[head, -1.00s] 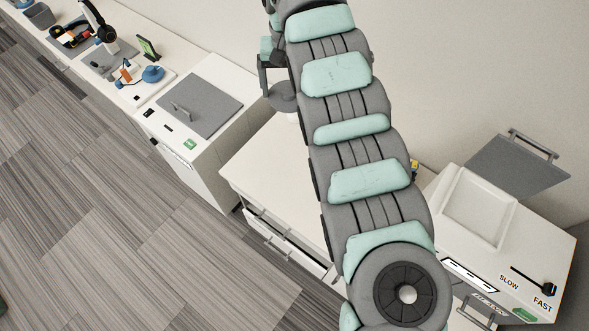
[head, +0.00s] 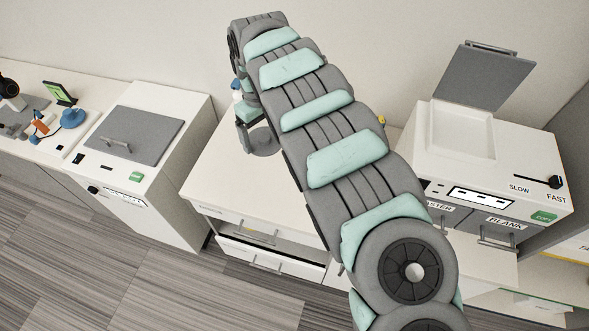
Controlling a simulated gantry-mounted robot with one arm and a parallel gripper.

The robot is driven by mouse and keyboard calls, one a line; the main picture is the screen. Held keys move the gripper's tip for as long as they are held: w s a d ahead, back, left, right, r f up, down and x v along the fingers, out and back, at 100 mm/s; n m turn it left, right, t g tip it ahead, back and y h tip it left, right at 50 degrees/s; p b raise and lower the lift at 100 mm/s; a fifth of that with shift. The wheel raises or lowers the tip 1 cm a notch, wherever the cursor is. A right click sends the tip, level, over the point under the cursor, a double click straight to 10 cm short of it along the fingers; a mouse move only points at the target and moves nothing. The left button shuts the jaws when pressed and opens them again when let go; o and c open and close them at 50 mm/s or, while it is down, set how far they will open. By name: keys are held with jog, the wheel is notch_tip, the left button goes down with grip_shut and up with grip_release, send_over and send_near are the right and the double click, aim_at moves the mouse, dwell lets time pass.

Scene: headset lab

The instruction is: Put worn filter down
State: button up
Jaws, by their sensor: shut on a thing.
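My gripper (head: 250,118) is at the far end of my arm, partly hidden behind it, above the left part of the white middle counter (head: 215,180). It is shut on a dark grey round piece, which looks like the worn filter (head: 264,143). The filter hangs at the lower side of the gripper, close over the counter top. I cannot tell whether it touches the counter. The arm hides much of the counter behind and to the right.
Left is a white machine with a closed grey lid (head: 135,133). Right is a white machine with a raised grey lid (head: 483,78) and a shallow open tray (head: 462,128). A partly open drawer (head: 268,258) is below the counter. The counter's left front is clear.

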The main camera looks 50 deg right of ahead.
jog(key=b, duration=0.2)
send_over(286, 182)
notch_tip(286, 182, down, 4)
notch_tip(286, 182, down, 14)
jog(key=shift+a+f+b, duration=0.1)
jog(key=shift+a+b, duration=0.05)
jog(key=shift+b, duration=0.45)
jog(key=shift+f, duration=0.45)
jog(key=shift+f+b, duration=0.45)
jog(key=shift+f, duration=1.6)
